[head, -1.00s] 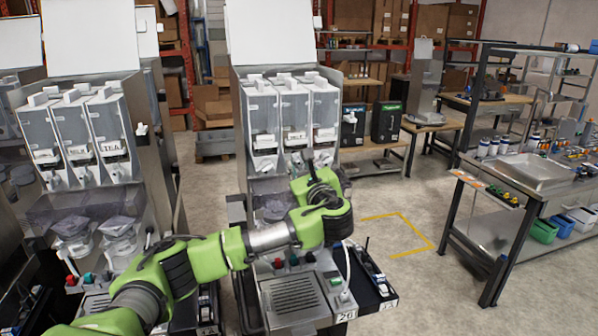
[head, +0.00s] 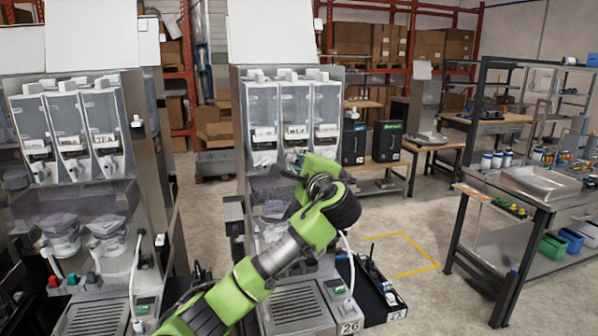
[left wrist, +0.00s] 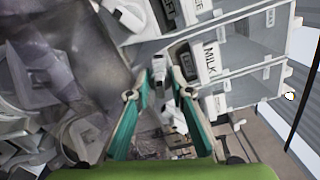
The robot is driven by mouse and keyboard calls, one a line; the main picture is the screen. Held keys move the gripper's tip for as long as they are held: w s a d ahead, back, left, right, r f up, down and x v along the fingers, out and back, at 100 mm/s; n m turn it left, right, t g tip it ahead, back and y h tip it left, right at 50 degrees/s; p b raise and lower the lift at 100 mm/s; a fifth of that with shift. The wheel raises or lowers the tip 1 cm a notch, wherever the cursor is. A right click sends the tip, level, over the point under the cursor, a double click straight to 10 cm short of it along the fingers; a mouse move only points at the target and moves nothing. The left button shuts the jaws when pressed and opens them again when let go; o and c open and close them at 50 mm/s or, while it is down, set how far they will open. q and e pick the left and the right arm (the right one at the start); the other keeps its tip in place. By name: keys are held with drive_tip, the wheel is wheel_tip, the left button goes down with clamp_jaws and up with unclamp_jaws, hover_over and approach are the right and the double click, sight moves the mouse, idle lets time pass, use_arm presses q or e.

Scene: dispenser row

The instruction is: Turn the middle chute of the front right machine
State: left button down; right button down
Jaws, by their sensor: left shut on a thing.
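The front right machine (head: 236,120) has three clear canisters side by side. The middle canister (head: 295,105) carries a MILK label, which also shows in the left wrist view (left wrist: 210,58). My left gripper (head: 291,168) is just below the middle canister in the head view; my own wrist hides most of the contact. In the left wrist view its teal fingers (left wrist: 160,78) are closed around the small pale middle chute (left wrist: 160,72) under the MILK label. The chute's exact turn is hard to tell. My right gripper does not show.
Another dispenser machine (head: 75,120) stands to the left. A drip tray (head: 297,305) lies below my arm at the right machine. A workbench (head: 545,205) with a metal tray stands at the right. Open floor lies between.

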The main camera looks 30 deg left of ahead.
use_arm(q)
drive_tip(key=n+b, duration=0.1)
drive_tip(key=n, duration=0.1)
drive_tip(key=n+b, duration=0.2)
drive_tip(key=shift+f+n, duration=0.3)
drive_tip(key=shift+f, duration=0.05)
drive_tip(key=shift+r+n+b, duration=0.1)
drive_tip(key=shift+n+b, duration=1.65)
drive_tip(key=shift+n, duration=0.55)
drive_tip(key=c, duration=2.2)
unclamp_jaws()
drive_tip(key=shift+o, duration=0.2)
drive_tip(key=shift+s+d, duration=0.1)
drive_tip(key=shift+d, duration=0.05)
drive_tip(key=v, duration=1.1)
drive_tip(key=shift+s+d, duration=0.25)
drive_tip(key=shift+d, duration=0.05)
